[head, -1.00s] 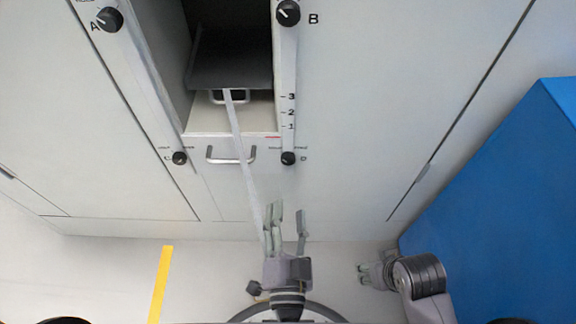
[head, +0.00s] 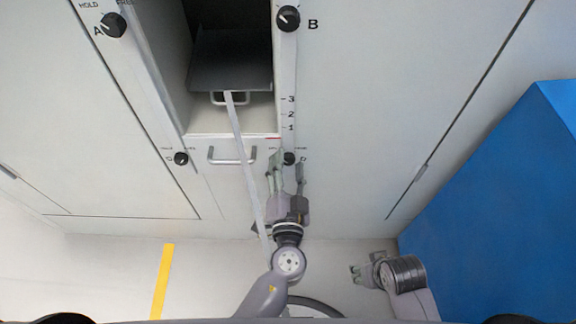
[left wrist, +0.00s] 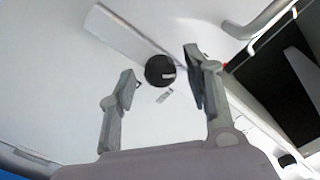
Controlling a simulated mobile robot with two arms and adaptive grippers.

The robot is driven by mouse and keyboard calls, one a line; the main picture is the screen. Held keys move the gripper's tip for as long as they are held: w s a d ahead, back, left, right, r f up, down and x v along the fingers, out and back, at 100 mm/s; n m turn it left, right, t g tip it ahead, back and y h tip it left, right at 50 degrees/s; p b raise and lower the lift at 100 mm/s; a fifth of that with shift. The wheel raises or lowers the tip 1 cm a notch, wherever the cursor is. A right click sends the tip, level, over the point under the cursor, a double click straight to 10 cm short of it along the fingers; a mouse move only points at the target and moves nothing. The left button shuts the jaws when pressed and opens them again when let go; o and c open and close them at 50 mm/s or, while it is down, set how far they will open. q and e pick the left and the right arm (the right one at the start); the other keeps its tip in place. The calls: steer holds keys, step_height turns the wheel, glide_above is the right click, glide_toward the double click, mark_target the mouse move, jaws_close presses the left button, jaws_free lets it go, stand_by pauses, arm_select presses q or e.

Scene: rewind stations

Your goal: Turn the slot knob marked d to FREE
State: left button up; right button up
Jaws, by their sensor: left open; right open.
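The slot knob marked d (head: 289,158) is a small round black knob at the lower end of the right rail, with tiny blurred labels beside it. In the left wrist view it shows as a black disc (left wrist: 160,70) with a pale mark near its edge. My left gripper (head: 287,170) is open just below the knob in the head view, its tips almost level with it. In the left wrist view the knob appears between the open fingers (left wrist: 160,76), with no contact visible. My right gripper (head: 357,273) is open and empty, away from the panel at lower right.
Knobs A (head: 113,25), B (head: 288,18) and C (head: 181,158) sit on the rails. A drawer handle (head: 232,156) and a pale slanting strip (head: 243,155) are left of my left gripper. A blue block (head: 500,220) stands at right.

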arm_select(q)
steer(key=shift+c, duration=0.6)
jaws_close()
